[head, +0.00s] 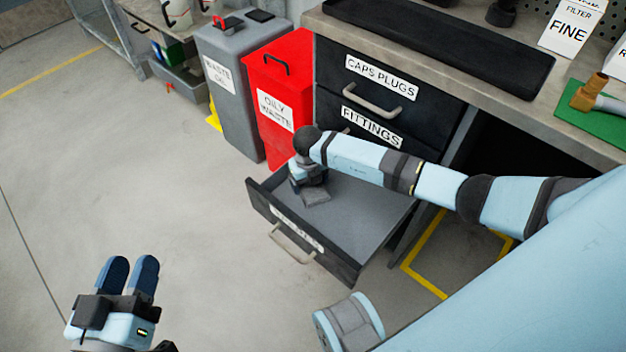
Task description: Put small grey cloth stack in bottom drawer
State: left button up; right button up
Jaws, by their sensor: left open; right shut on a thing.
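The bottom drawer (365,205) is pulled out from the dark cabinet, and its grey floor is otherwise bare. My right gripper (312,188) points down inside the drawer, near its left side. It is shut on the small grey cloth stack (317,197), which is at or just above the drawer floor; I cannot tell whether it touches. The gripper hides part of the stack. My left gripper (130,275), with dark blue fingers, is open and empty over the floor at lower left, away from the drawer.
Shut drawers labelled CAPS PLUGS (381,77) and FITTINGS (371,127) are above the open one. A red oily waste bin (283,85) and a grey waste bin (233,85) stand left of the cabinet. The worktop (480,97) is above. The floor at left is clear.

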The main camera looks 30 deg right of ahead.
jog(key=shift+a, duration=0.1)
jog(key=shift+f, duration=0.2)
jog(key=o, duration=0.9)
jog(key=shift+c, duration=0.2)
jog(key=shift+r, duration=0.15)
